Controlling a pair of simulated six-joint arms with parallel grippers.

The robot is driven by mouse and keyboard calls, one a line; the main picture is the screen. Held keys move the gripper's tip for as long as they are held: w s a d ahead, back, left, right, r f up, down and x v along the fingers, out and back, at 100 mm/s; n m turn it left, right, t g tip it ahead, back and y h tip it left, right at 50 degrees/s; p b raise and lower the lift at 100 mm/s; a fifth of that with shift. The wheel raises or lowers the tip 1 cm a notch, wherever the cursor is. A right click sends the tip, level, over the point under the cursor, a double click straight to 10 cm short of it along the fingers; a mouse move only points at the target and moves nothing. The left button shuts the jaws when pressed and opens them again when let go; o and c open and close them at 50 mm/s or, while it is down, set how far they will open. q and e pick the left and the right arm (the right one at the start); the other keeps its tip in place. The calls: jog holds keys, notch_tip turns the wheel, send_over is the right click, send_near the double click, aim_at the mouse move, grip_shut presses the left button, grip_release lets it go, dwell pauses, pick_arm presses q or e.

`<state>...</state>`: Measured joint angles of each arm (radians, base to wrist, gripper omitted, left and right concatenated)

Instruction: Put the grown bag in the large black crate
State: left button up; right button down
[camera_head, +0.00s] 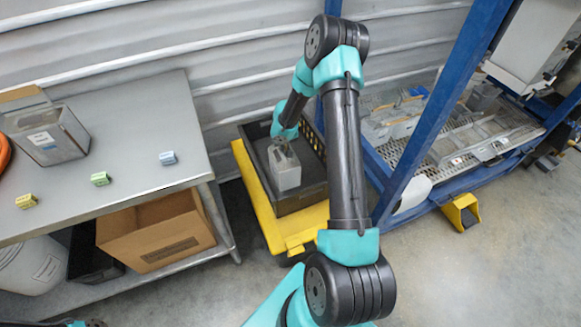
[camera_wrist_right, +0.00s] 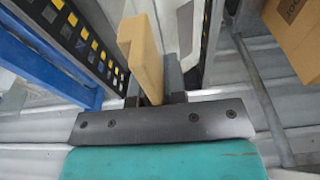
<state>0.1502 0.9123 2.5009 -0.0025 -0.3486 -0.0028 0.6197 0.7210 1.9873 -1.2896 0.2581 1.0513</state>
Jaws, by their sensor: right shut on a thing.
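The large black crate (camera_head: 316,146) sits on a yellow cart, and its slotted walls (camera_wrist_right: 75,32) show in the right wrist view. A grey bag (camera_head: 285,172) stands roughly upright inside the crate. My right gripper (camera_head: 280,142) reaches down into the crate and is shut on the top of this bag. In the right wrist view the gripper (camera_wrist_right: 158,88) has a tan piece (camera_wrist_right: 142,55) at its fingers, with the pale bag body partly showing beyond it. The bag's bottom is hard to see, so I cannot tell whether it touches the crate floor. My left gripper is out of view.
The yellow cart (camera_head: 302,232) stands between the grey table (camera_head: 130,120) and a blue frame (camera_head: 430,115). A cardboard box (camera_head: 160,238) is on the lower shelf. Bags lie on the rack at right.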

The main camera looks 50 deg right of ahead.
jog(key=shift+s+f, duration=0.45)
jog(key=shift+f, duration=0.3)
jog(key=shift+s+f, duration=0.5)
jog(key=shift+f, duration=0.3)
jog(key=shift+s+f, duration=0.45)
jog(key=shift+f, duration=0.3)
jog(key=w+d+f, duration=0.1)
jog(key=w+d, duration=0.9)
jog(key=d, duration=0.1)
jog(key=shift+d+f, duration=0.2)
jog(key=shift+d, duration=0.15)
jog(key=shift+w, duration=0.1)
jog(key=shift+w+d+f, duration=0.1)
jog(key=shift+f, duration=0.8)
jog(key=shift+w+d+f, duration=0.1)
jog(key=shift+f, duration=0.85)
